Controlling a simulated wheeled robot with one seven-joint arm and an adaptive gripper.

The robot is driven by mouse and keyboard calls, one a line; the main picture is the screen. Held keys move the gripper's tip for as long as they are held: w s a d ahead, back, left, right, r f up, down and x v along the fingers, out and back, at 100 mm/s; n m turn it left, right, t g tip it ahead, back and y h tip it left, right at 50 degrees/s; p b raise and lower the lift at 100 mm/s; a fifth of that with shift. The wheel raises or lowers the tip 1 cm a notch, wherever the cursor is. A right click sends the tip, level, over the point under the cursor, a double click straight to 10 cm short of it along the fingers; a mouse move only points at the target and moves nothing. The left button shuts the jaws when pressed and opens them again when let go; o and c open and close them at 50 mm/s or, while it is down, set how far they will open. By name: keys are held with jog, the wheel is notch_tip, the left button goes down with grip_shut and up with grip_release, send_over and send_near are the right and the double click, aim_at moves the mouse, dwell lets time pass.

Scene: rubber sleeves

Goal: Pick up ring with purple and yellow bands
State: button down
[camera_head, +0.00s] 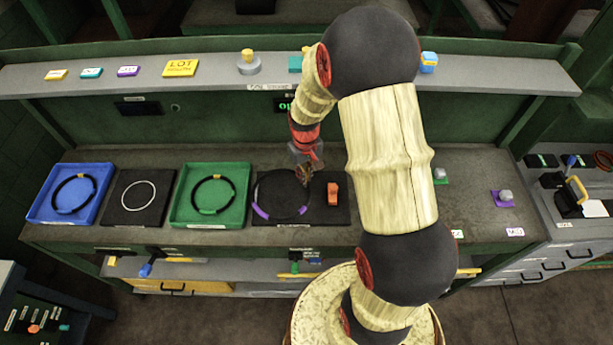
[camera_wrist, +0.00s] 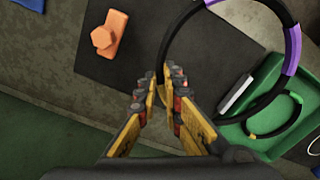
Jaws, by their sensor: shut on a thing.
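The black ring with purple bands (camera_head: 260,212) is over the dark square mat in the head view. In the wrist view the ring (camera_wrist: 292,45) arcs large across the upper right, with a purple band, a pale grey piece and a yellow patch at my fingertips. My gripper (camera_head: 305,175) is at the ring's back right side. In the wrist view my gripper (camera_wrist: 163,85) is shut on the ring at the yellow patch. The ring overlaps the green tray's edge there; its exact height above the mat is unclear.
An orange block (camera_head: 333,193) stands on the mat just right of the ring. The green tray (camera_head: 240,216) with another ring is close on the left. Further left are a pale ring (camera_head: 139,181) on a dark mat and a blue tray (camera_head: 97,217). A shelf (camera_head: 215,78) runs behind.

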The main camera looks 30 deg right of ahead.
jog(key=s+a+r+b, duration=0.1)
jog(key=s+a+r, duration=0.3)
jog(key=s+a, duration=0.2)
jog(key=shift+s+a+r, duration=0.2)
jog(key=shift+s+r, duration=0.15)
jog(key=shift+s, duration=0.2)
jog(key=shift+f, duration=0.1)
